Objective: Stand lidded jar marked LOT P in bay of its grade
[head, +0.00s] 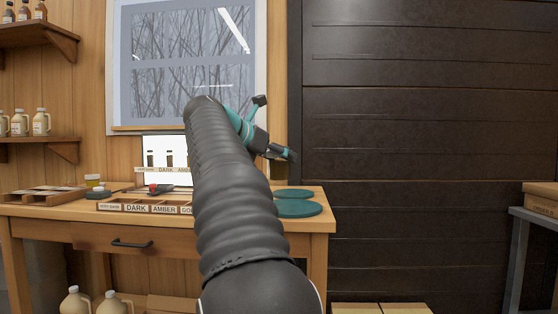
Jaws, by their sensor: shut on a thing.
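My gripper (286,153) is at the right of my raised arm, above the right end of the wooden bench. A low wooden rack (150,209) stands at the bench's front edge. Its bay labels read DARK and AMBER, with a smaller label at the left and one starting with GO cut off by my arm.
Teal round discs (298,208) lie on the bench's right end. A lit panel (155,150) with sample bottles stands behind the rack. My arm covers the bench's middle.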

